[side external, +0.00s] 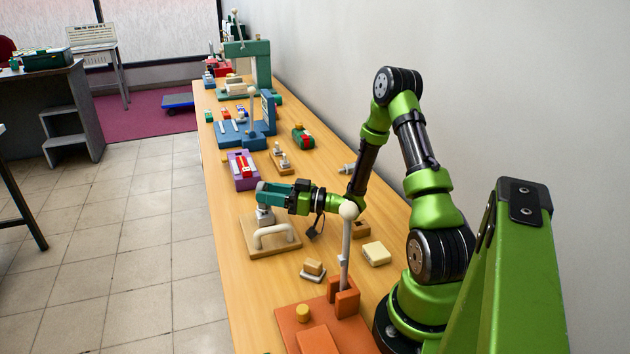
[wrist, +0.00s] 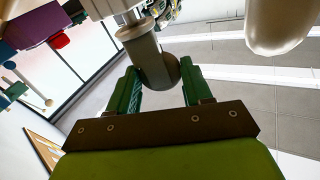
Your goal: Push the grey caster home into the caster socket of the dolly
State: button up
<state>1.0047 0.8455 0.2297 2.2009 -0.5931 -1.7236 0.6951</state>
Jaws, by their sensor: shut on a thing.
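The dolly (side external: 285,248) is a tan wooden board with a cream arched handle (side external: 272,233), near the table's left edge in the side view. The handle also shows large at the top right of the wrist view (wrist: 280,22). My gripper (side external: 264,196) is over the dolly's far left part, its teal fingers shut on the grey caster (side external: 264,213). In the wrist view the caster (wrist: 148,58) sits between the two fingers, its rounded end towards the palm. Its other end is at the dolly; the socket is hidden, and I cannot tell how deep the caster sits.
A purple fixture with a red part (side external: 243,170) stands beyond the dolly, beside a wooden board with grey knobs (side external: 281,162). A cream block (side external: 376,253), a small tan block on a grey base (side external: 313,268) and an orange fixture (side external: 298,316) are nearer. Bare table lies left of the tan block.

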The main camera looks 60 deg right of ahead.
jog(key=shift+f, duration=0.3)
jog(key=o, duration=1.2)
jog(key=shift+f, duration=0.15)
jog(key=shift+o, duration=0.2)
jog(key=shift+s, duration=0.1)
jog(key=shift+s, duration=0.1)
